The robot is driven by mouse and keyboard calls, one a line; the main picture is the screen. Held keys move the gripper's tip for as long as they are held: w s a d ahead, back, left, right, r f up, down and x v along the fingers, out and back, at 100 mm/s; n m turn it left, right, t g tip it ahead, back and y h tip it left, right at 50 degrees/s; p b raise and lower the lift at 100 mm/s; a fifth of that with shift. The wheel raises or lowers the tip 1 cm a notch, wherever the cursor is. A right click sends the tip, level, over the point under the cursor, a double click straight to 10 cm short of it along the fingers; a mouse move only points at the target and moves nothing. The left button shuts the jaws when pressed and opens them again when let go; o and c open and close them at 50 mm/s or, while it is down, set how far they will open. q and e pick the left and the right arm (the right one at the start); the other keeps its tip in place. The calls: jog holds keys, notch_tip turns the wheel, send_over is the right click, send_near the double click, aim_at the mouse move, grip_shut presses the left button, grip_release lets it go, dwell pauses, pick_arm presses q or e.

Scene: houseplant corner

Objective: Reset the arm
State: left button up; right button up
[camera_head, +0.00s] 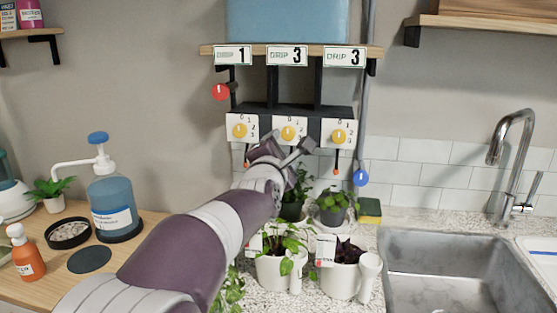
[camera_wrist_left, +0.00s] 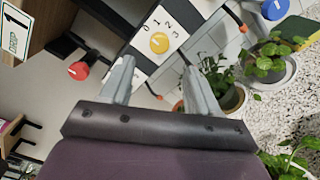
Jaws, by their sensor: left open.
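My left arm comes in from the lower left in the head view, reaching up over the counter. My left gripper (camera_head: 284,144) is open and empty, just below and in front of the dial panel. In the left wrist view its two grey fingers (camera_wrist_left: 157,72) stand apart, with a yellow dial (camera_wrist_left: 159,42) beyond them. The head view shows a left dial (camera_head: 240,131), a middle dial (camera_head: 288,132) and a right dial (camera_head: 339,136), all yellow on white plates. Whether a finger touches the panel is unclear. My right gripper is not in view.
A red knob (camera_head: 220,92) and a blue knob (camera_head: 361,177) flank the panel. Potted plants, including a white pot (camera_head: 274,274), stand below my arm. A pump bottle (camera_head: 113,203) stands left. The sink (camera_head: 460,262) lies right; an orange bottle (camera_head: 25,256) is lower left.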

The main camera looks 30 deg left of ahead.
pick_arm(q)
jog(key=shift+v, duration=1.25)
